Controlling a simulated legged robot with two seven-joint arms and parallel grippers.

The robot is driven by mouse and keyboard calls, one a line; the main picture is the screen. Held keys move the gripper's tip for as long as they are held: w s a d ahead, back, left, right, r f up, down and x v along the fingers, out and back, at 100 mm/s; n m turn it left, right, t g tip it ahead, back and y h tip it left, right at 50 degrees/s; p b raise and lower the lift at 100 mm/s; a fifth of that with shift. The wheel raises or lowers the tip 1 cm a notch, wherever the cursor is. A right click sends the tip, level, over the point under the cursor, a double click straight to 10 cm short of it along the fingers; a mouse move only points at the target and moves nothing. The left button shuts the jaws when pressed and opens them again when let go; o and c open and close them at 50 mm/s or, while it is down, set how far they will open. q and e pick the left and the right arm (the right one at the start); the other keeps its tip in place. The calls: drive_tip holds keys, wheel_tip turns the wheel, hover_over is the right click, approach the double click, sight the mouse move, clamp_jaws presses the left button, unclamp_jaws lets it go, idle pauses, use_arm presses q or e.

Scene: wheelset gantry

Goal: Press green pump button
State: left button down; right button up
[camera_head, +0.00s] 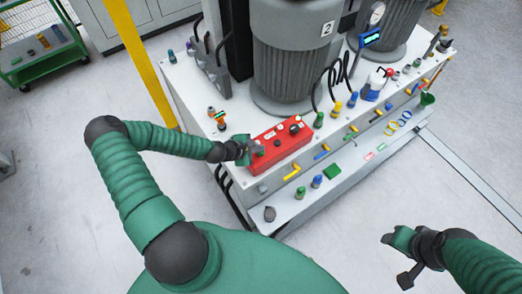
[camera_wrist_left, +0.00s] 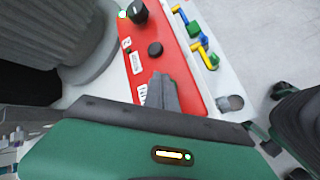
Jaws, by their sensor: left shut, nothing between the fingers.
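The red control box (camera_head: 283,141) sits on the white bench top, and it also shows in the wrist view (camera_wrist_left: 178,62). It carries a black knob (camera_wrist_left: 138,12), a smaller black button (camera_wrist_left: 155,48) and white labels. A small green light (camera_wrist_left: 122,14) shows at the knob's end. I cannot make out a distinct green button; my fingers hide part of the near end. My left gripper (camera_head: 258,150) is shut and empty at the box's left end, its fingertips (camera_wrist_left: 160,80) over the red face. Contact cannot be told. My right gripper (camera_head: 388,239) hangs over the floor, away from the bench.
A large grey motor (camera_head: 288,60) marked 2 stands behind the box. Yellow and blue valve handles (camera_head: 293,171) line the bench's front edge. Several colored bottles stand right of the box. A yellow post (camera_head: 140,62) rises at left. A green cart (camera_head: 45,62) stands far left.

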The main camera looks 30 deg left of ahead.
use_arm(q)
drive_tip(key=shift+r, duration=0.35)
wheel_tip(320, 180, up, 5)
drive_tip(key=p, duration=0.4)
drive_tip(key=shift+r, duration=0.1)
idle(0.6)
